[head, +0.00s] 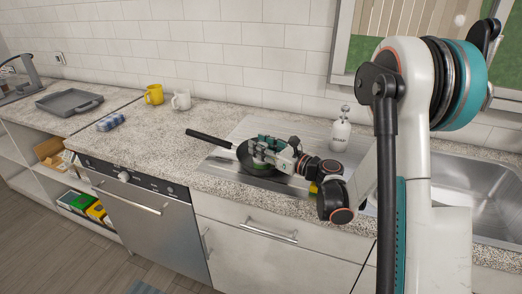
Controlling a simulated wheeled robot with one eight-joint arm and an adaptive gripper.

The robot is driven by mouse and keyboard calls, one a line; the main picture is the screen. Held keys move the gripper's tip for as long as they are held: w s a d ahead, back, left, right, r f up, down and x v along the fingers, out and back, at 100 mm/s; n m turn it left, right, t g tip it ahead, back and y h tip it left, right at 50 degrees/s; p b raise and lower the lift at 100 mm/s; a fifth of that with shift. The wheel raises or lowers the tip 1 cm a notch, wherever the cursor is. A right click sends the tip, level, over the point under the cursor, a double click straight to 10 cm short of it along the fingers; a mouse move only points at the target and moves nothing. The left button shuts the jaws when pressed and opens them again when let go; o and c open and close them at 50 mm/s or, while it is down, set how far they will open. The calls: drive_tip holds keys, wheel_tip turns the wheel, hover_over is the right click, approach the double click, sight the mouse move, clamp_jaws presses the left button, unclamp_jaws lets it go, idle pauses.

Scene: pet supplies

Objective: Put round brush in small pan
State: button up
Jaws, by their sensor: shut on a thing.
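The small pan (246,170) is black and round and rests on the steel drainboard of the sink, with its long handle pointing to the back left. My gripper (260,156) is over the pan, low, with its fingers inside the pan's outline. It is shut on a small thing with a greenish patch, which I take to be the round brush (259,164). Most of the brush is hidden by the fingers, and I cannot tell whether it touches the pan's floor.
A white soap bottle (340,134) stands behind my arm, near the sink basin (487,190). A yellow mug (154,94) and a white mug (181,100) stand by the wall. A blue-grey thing (110,121) and a grey tray (69,102) lie farther left. The counter left of the pan is clear.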

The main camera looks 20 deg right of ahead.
drive_tip(key=shift+f, duration=0.1)
drive_tip(key=o, duration=1)
drive_tip(key=shift+o, duration=0.2)
drive_tip(key=p+v, duration=0.2)
drive_tip(key=v, duration=0.9)
drive_tip(key=shift+p, duration=0.3)
drive_tip(key=shift+s+d, duration=0.3)
drive_tip(key=shift+s, duration=0.15)
